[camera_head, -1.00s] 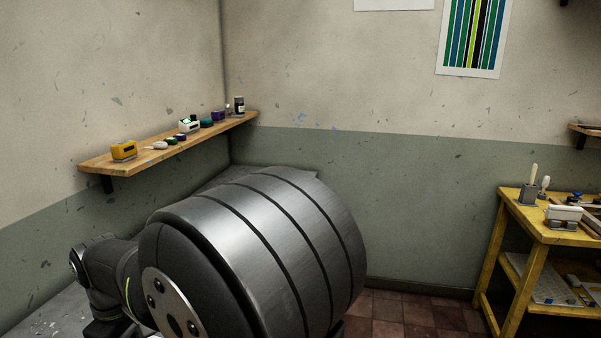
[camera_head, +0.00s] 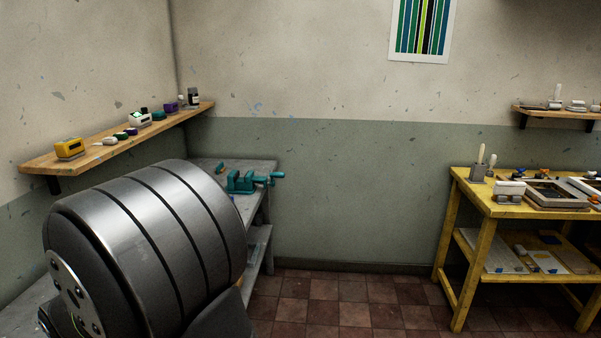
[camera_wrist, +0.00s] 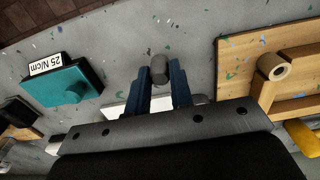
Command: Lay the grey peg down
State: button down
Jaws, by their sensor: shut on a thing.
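The grey peg (camera_wrist: 160,66) shows in the wrist view as a short dark grey cylinder at the fingertips. My gripper (camera_wrist: 161,82) has two blue fingers and is shut on the peg, above a speckled grey surface (camera_wrist: 190,40). I cannot tell how far the peg is from that surface. Below the peg, a white object (camera_wrist: 128,106) is partly hidden behind the fingers. In the head view my gripper and the peg are not visible; my own large metal arm link fills the lower left.
In the wrist view, a teal block labelled 25 N/cm (camera_wrist: 62,88) lies left, and a wooden frame (camera_wrist: 245,75) with a tan roll (camera_wrist: 273,67) lies right. In the head view, a teal vise (camera_head: 243,181) sits on a grey bench and a yellow table (camera_head: 480,206) stands right.

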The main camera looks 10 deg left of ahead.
jog(key=shift+f, duration=0.1)
jog(key=shift+f, duration=0.9)
jog(key=c, duration=1.2)
grip_release()
notch_tip(320, 180, up, 18)
jog(key=shift+f, duration=0.25)
